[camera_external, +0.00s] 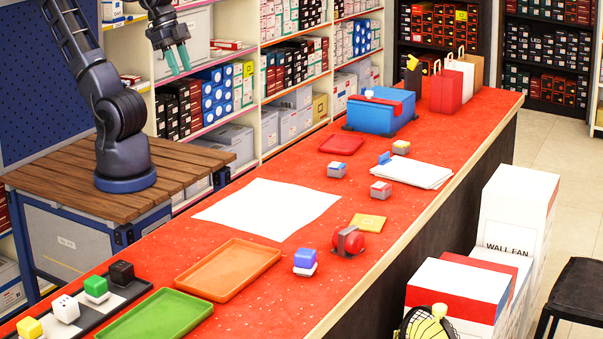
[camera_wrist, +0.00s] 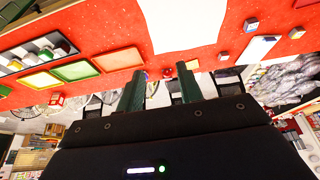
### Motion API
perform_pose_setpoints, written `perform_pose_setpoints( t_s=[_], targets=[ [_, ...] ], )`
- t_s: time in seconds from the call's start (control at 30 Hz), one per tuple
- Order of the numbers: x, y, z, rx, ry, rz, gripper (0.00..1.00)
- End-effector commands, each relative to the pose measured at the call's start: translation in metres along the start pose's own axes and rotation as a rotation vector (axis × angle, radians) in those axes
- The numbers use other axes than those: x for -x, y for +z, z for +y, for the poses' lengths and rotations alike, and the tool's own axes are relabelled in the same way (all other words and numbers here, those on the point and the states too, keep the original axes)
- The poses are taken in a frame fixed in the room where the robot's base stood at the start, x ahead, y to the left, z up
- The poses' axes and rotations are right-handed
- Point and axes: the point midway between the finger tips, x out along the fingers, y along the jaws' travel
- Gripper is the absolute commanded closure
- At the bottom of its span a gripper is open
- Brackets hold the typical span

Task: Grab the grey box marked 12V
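Three small grey boxes stand on the red counter (camera_external: 270,185): one with a blue top (camera_external: 336,170), one with red on it (camera_external: 381,190) and one with yellow on it (camera_external: 401,147). I cannot read a 12V mark on any of them. A small greyish box (camera_wrist: 250,25) also shows at the upper right of the wrist view. My gripper (camera_external: 178,60) is raised near the shelves at the upper left, well away from these boxes. Its two green fingers are apart with nothing between them, as the wrist view also shows (camera_wrist: 158,78).
White paper (camera_external: 267,209), an orange tray (camera_external: 229,270) and a green tray (camera_external: 158,317) lie on the counter. Red earmuffs (camera_external: 348,241) sit near its front edge. Stocked shelves (camera_external: 290,60) line the back.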

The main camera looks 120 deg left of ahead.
Motion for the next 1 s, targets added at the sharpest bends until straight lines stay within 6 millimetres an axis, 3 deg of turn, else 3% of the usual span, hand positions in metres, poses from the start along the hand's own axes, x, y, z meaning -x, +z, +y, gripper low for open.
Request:
perform_pose_setpoints(
  t_s=[0.33, 0.5, 0.83, 1.0],
  targets=[
    [0.0, 0.0, 0.0, 0.0, 0.0, 0.0, 0.64],
    [0.0, 0.0, 0.0, 0.0, 0.0, 0.0, 0.33],
    [-0.001, -0.003, -0.001, 0.01, 0.0, -0.004, 0.33],
    [-0.005, -0.022, -0.009, 0.084, 0.004, -0.04, 0.33]
  ],
)
